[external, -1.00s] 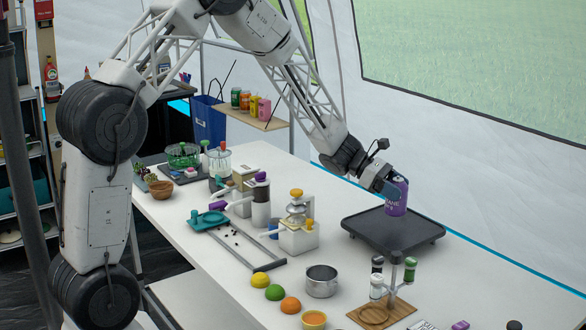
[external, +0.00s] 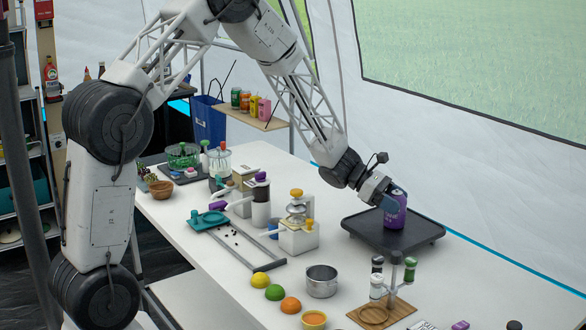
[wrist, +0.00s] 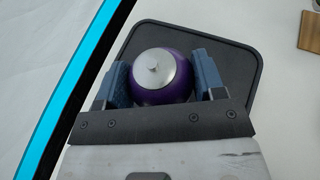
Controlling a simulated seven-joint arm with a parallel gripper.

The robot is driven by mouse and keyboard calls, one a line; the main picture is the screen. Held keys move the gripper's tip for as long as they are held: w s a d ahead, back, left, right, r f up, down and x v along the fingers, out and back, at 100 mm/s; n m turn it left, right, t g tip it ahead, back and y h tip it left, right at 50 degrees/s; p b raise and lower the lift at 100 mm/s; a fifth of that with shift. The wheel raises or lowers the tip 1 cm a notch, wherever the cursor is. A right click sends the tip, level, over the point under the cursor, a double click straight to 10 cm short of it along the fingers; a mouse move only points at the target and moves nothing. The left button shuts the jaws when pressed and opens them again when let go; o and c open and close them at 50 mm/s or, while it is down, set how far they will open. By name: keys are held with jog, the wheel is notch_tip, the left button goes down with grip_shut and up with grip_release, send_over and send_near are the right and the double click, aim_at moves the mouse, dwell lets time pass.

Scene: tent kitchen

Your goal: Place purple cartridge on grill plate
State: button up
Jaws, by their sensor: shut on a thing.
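The purple cartridge (external: 396,212) is a purple can with pale lettering. It stands upright, or nearly so, over the dark grill plate (external: 419,236), and its base looks at or very close to the plate's surface. My gripper (external: 395,195) is shut on the cartridge from the upper left. In the wrist view the silver top with a small nozzle and the purple body of the cartridge (wrist: 153,92) sit between my two blue fingers (wrist: 162,83). The black plate (wrist: 240,65) lies beneath it.
A wooden spice stand (external: 382,309) with shakers is in front of the plate. A metal pot (external: 321,282), a lemon (external: 261,279), a lime (external: 274,292) and an orange (external: 290,305) lie to the left. A white and yellow-topped device (external: 298,236) stands left of the plate. The plate's right side is bare.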

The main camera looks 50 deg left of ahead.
jog(key=o, duration=1)
jog(key=shift+f, duration=0.15)
jog(key=shift+o, duration=0.2)
jog(key=shift+r, duration=0.2)
jog(key=v, duration=1.2)
jog(key=shift+d+r, duration=0.1)
jog(key=shift+r, duration=0.05)
